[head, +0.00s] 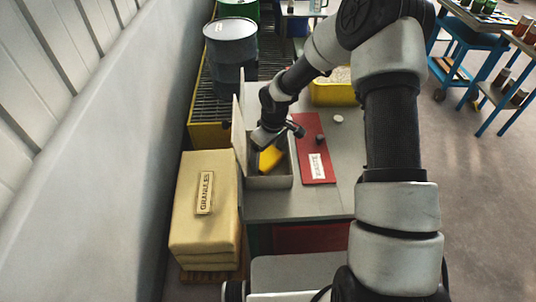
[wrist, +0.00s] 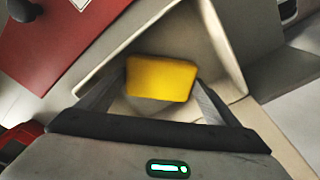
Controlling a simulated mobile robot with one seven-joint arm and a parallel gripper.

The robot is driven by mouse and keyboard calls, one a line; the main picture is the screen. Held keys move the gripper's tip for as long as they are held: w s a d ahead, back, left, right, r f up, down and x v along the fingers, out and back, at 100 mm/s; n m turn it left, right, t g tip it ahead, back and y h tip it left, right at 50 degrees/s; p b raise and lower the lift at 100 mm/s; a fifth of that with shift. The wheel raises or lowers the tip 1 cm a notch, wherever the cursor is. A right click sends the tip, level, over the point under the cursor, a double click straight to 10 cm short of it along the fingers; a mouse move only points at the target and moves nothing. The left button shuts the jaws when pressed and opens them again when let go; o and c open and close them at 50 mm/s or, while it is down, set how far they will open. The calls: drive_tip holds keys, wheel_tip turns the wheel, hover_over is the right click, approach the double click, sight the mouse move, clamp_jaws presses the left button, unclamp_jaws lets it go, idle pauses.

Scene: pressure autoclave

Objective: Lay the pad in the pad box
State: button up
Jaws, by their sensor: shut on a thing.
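The pad is a yellow block (wrist: 161,78), between my gripper's two fingers in the wrist view. It also shows in the head view (head: 270,158), inside the outline of the pad box. The pad box (head: 270,182) is a pale open box on the grey table, with its lid (head: 240,140) standing upright on the left. Its wall also shows in the wrist view (wrist: 108,50). My gripper (wrist: 155,100) is shut on the pad and points down into the box. I cannot tell whether the pad touches the box floor.
A red board (head: 314,150) with a white label lies right of the box, with a small pale round piece (head: 338,118) near it. Stacked yellow granule sacks (head: 205,215) stand at the left. A yellow bin (head: 335,92) and blue drum (head: 231,50) are behind.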

drive_tip(key=shift+f, duration=0.2)
drive_tip(key=o, duration=0.9)
drive_tip(key=shift+r, duration=0.1)
